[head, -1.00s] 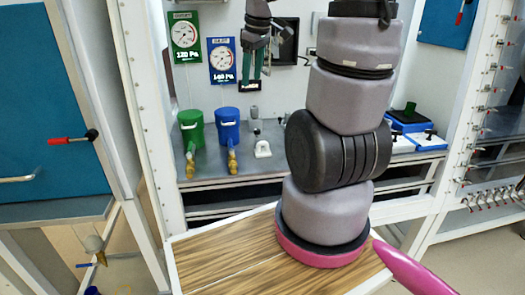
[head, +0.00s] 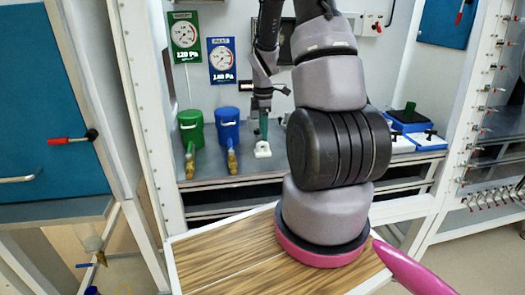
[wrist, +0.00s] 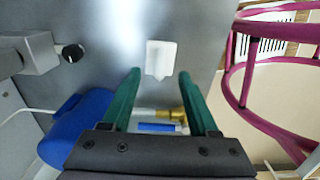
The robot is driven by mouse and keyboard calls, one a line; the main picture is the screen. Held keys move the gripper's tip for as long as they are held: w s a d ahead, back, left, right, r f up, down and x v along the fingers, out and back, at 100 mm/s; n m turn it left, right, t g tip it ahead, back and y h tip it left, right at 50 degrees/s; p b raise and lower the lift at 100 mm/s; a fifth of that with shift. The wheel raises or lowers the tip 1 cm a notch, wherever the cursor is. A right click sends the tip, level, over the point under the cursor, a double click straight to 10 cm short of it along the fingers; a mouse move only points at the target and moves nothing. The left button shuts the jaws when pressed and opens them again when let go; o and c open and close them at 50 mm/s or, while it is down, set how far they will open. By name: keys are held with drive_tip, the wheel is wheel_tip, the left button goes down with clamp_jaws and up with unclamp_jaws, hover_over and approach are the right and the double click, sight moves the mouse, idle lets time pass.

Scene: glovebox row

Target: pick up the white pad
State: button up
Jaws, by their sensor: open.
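The white pad (head: 262,150) lies on the grey bench, to the right of the blue canister. In the wrist view the white pad (wrist: 161,57) is a small pale block lying flat, just beyond and between the green fingertips. My gripper (head: 263,130) points down above the pad, its green fingers close to it in the head view. In the wrist view my gripper (wrist: 159,74) is open with a wide gap and nothing held between the fingers. I cannot tell the exact height left between fingertips and pad.
A green canister (head: 191,128) and a blue canister (head: 227,126) with brass taps stand left of the pad. White-and-blue boxes (head: 404,142) stand at the right of the bench. In the wrist view a grey fixture (wrist: 38,53) with a black knob is at left.

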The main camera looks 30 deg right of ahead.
sight(262, 143)
wheel_tip(262, 143, down, 5)
drive_tip(key=shift+a+f, duration=0.15)
clamp_jaws()
